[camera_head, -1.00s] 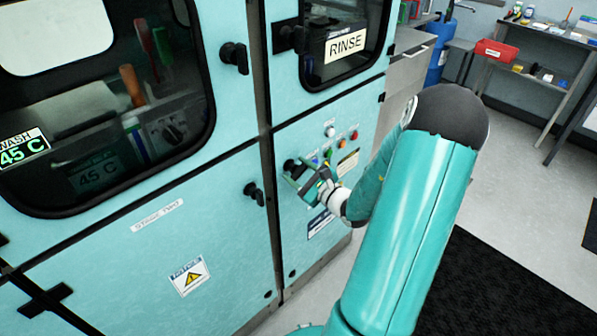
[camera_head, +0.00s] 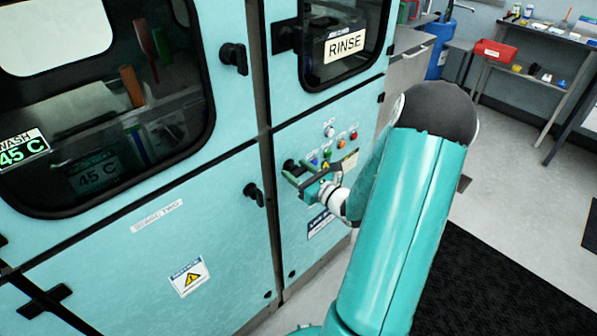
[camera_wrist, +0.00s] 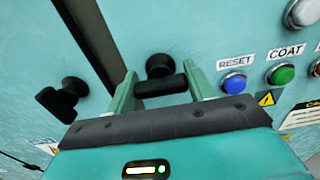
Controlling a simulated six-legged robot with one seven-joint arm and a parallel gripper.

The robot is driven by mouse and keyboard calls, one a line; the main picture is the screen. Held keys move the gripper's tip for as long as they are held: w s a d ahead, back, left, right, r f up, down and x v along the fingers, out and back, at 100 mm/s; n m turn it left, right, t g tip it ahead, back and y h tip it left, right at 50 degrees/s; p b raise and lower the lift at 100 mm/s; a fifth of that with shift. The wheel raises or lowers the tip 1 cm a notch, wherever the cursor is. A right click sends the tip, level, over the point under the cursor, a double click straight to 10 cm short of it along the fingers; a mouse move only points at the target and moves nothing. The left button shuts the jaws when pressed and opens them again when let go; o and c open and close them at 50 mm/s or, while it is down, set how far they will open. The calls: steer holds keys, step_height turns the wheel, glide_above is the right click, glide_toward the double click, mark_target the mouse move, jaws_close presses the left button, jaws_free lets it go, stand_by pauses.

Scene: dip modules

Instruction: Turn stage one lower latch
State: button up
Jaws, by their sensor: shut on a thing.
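The black lower latch (camera_head: 289,164) is on the right teal panel, just left of the coloured buttons. In the wrist view its round base and crosswise handle (camera_wrist: 164,85) show between my two fingers. My gripper (camera_head: 299,178) is shut on this handle, with a green finger at each end of it. The handle looks close to level in the wrist view. Another black latch (camera_head: 254,194) is on the left panel, across the dark seam; it also shows at the left of the wrist view (camera_wrist: 62,99).
Reset (camera_wrist: 235,83) and coat (camera_wrist: 281,74) buttons sit close to the right of my gripper. Above are the RINSE window (camera_head: 342,45) and an upper latch (camera_head: 234,58). A red box (camera_head: 494,50) sits on a bench at the back right.

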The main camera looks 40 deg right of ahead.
steer(key=o, duration=1)
steer(key=s, duration=1.3)
steer(key=shift+s+d, duration=0.15)
steer(key=shift+s, duration=0.25)
